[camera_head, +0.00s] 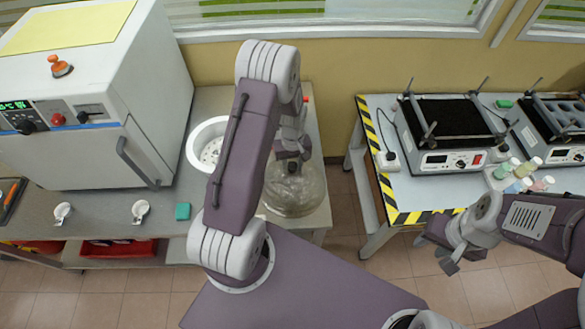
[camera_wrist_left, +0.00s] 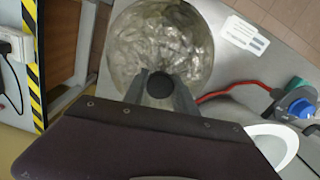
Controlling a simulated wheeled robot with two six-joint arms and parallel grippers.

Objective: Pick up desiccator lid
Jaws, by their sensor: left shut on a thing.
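The desiccator lid (camera_head: 296,192) is a clear glass dome with a dark knob, at the right end of the grey bench. It also shows in the left wrist view (camera_wrist_left: 160,40), with its black knob (camera_wrist_left: 160,84) between the fingers. My left gripper (camera_head: 291,160) is shut on that knob from above. Whether the lid touches the bench or hangs just above it, I cannot tell. A white round vessel with a perforated plate (camera_head: 211,150), seemingly the desiccator base, stands open to the lid's left. My right gripper (camera_head: 450,255) is empty and looks open, beside the right table.
A white oven (camera_head: 105,90) stands on the left of the bench. Two small white dishes (camera_head: 140,208) and a teal block (camera_head: 182,211) lie in front. A floor gap separates the bench from the right table (camera_head: 400,190), which holds instruments and small bottles (camera_head: 523,170).

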